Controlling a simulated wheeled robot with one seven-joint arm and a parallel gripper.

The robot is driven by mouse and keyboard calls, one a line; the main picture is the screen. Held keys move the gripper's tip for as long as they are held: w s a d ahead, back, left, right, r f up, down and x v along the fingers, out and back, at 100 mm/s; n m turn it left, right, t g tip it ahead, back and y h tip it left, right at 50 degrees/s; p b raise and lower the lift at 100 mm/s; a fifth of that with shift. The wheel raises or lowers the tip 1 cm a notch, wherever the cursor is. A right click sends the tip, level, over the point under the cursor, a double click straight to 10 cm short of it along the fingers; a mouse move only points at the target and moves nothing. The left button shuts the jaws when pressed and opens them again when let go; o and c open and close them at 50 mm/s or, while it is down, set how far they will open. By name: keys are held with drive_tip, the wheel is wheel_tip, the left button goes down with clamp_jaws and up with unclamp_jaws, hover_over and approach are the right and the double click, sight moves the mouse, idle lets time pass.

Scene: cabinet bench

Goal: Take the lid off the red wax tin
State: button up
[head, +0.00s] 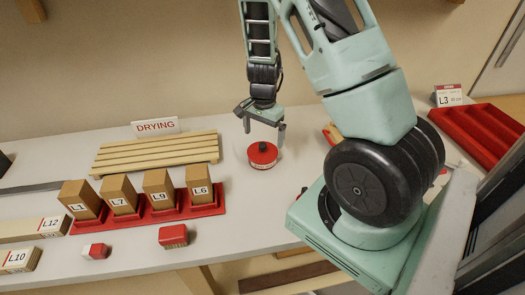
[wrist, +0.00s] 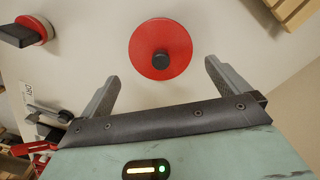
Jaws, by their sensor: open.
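The red wax tin (head: 263,160) stands on the bench to the right of the slatted drying rack. In the wrist view its round red lid (wrist: 160,49) is seen from above, with a dark knob (wrist: 161,60) near its middle. My gripper (head: 262,122) points down just above the tin, its fingers apart. In the wrist view the open gripper (wrist: 160,75) has one finger on each side of the lid's near edge, and nothing is held between them. The tin's body is mostly hidden under the lid.
The slatted wooden rack (head: 155,153) with a DRYING sign (head: 156,126) stands to the left. A red holder (head: 150,216) with several labelled wooden blocks is in front. A red tray (head: 478,132) lies at the right. Bare bench surrounds the tin.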

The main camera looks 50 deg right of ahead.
sight(262, 144)
wheel_tip(262, 144, down, 5)
drive_tip(key=shift+a+r+p, duration=0.1)
drive_tip(key=shift+a+p, duration=0.05)
drive_tip(key=shift+p, duration=0.25)
drive_tip(key=c, duration=0.7)
